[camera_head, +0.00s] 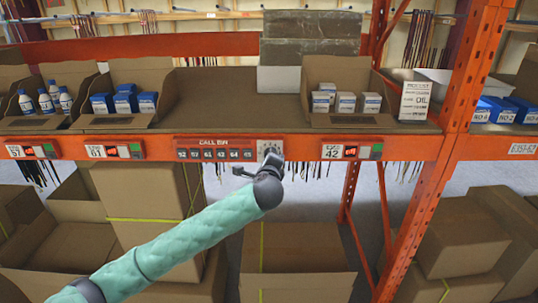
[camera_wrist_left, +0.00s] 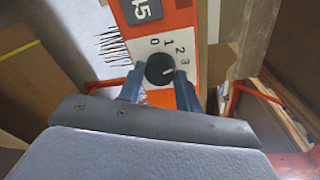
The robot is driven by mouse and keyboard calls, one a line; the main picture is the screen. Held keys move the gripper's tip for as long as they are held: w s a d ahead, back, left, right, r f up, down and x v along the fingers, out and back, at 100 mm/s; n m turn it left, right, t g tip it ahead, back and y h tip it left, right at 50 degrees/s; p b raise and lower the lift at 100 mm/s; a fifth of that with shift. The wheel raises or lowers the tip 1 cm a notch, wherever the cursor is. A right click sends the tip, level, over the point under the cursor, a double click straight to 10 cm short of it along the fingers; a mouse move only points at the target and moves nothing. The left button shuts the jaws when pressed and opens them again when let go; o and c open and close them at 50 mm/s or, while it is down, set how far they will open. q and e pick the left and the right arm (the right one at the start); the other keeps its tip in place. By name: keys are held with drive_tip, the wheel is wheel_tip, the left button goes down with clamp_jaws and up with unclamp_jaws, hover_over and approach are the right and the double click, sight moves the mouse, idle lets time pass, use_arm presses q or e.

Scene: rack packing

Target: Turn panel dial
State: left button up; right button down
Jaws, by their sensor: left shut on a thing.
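The panel dial (camera_wrist_left: 159,69) is a round black knob on a white plate in the left wrist view, with the digits 0, 1, 2 and 3 printed around it. My left gripper (camera_wrist_left: 160,82) has one blue-grey finger on each side of the dial and is shut on it. In the head view the dial plate (camera_head: 270,148) sits at the right end of the red CALL BIN panel (camera_head: 214,143), partly hidden by my left gripper (camera_head: 258,166). Which digit the dial points at is hard to tell. My right gripper is not in view.
The panel is on the orange shelf beam (camera_head: 400,149). Above it, cardboard bins hold white bottles (camera_head: 47,101) and blue boxes (camera_head: 125,99). An orange upright (camera_head: 470,65) stands at the right. Large cartons (camera_head: 290,252) fill the lower level.

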use_arm(q)
drive_tip(key=m+p, duration=0.1)
drive_tip(key=m, duration=0.2)
drive_tip(key=shift+d+f+y+p, duration=0.1)
drive_tip(key=shift+y+p, duration=0.2)
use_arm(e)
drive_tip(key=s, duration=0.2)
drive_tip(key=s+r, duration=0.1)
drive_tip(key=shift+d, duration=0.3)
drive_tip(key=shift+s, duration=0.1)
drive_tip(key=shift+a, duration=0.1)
use_arm(q)
drive_tip(key=o, duration=1)
drive_tip(key=s+b, duration=0.4)
drive_tip(key=s, duration=0.3)
drive_tip(key=shift+s+r, duration=0.35)
drive_tip(key=shift+r, duration=0.1)
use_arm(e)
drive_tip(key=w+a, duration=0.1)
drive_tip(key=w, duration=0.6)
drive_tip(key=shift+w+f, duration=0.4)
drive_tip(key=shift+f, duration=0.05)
